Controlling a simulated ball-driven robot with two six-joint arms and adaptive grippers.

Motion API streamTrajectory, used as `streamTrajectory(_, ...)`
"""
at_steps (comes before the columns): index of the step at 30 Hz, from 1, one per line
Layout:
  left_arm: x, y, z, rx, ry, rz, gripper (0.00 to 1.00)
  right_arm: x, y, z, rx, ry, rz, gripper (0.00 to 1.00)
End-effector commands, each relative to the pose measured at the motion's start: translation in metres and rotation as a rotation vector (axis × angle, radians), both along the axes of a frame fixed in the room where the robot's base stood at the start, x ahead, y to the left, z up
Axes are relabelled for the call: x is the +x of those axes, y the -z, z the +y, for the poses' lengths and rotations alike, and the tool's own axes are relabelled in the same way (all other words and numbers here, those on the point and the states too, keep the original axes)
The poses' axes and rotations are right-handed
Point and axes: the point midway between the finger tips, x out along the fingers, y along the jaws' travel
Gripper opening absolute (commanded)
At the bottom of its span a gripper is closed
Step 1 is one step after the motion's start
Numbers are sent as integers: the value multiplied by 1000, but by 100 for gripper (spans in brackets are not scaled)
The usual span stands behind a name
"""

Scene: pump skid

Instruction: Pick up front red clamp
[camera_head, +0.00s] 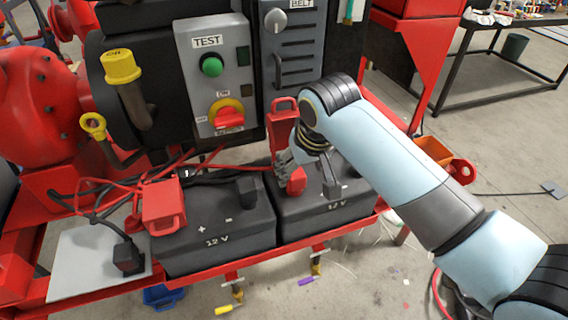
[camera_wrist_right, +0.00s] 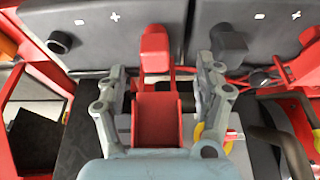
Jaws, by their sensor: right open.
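A red clamp (camera_head: 282,125) stands upright behind the right 12 V battery (camera_head: 325,208), close to the grey panels. A red cap-like piece (camera_head: 296,181) shows just in front of it on the battery's top. My right gripper (camera_head: 292,158) is at the lower part of this clamp. In the right wrist view my right gripper (camera_wrist_right: 160,92) is open, with one grey finger on each side of the red clamp (camera_wrist_right: 157,118). I cannot tell whether the fingers touch it. Another red clamp (camera_head: 163,204) rests at the left battery's (camera_head: 215,232) left end. My left gripper is out of view.
A grey TEST panel (camera_head: 208,75) and a BELT panel (camera_head: 292,50) stand close behind the batteries. Red and black cables (camera_head: 110,195) run at left. The red frame edge (camera_head: 330,233) runs along the front.

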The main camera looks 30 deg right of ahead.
Motion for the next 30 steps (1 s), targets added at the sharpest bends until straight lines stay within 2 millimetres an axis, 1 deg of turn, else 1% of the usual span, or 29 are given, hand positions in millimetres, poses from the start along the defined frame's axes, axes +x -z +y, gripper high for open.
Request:
streamTrajectory(1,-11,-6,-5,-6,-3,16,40,6,-12,0,0,0,-10,69)
streamTrajectory(3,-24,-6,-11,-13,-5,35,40,11,-12,-1,0,0,-15,69)
streamTrajectory(5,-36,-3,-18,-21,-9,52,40,15,-5,-1,0,-1,-17,69)
streamTrajectory(6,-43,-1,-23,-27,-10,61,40,18,3,-2,-1,0,-16,69)
streamTrajectory(10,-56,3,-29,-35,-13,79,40,26,24,-5,0,-1,-17,69)
streamTrajectory(12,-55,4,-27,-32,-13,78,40,30,31,-5,0,-1,-17,69)
streamTrajectory(14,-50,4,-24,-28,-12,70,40,31,35,-6,0,-1,-19,69)
streamTrajectory(18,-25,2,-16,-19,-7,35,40,36,46,-10,-2,-1,-18,69)
streamTrajectory(21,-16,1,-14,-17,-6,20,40,44,59,-17,-2,-1,-17,69)
streamTrajectory(25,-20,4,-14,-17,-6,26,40,51,76,-19,0,-1,-17,69)
streamTrajectory(27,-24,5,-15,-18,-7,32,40,53,81,-19,0,-1,-18,69)
streamTrajectory(30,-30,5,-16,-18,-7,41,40,54,83,-20,-1,-1,-20,69)
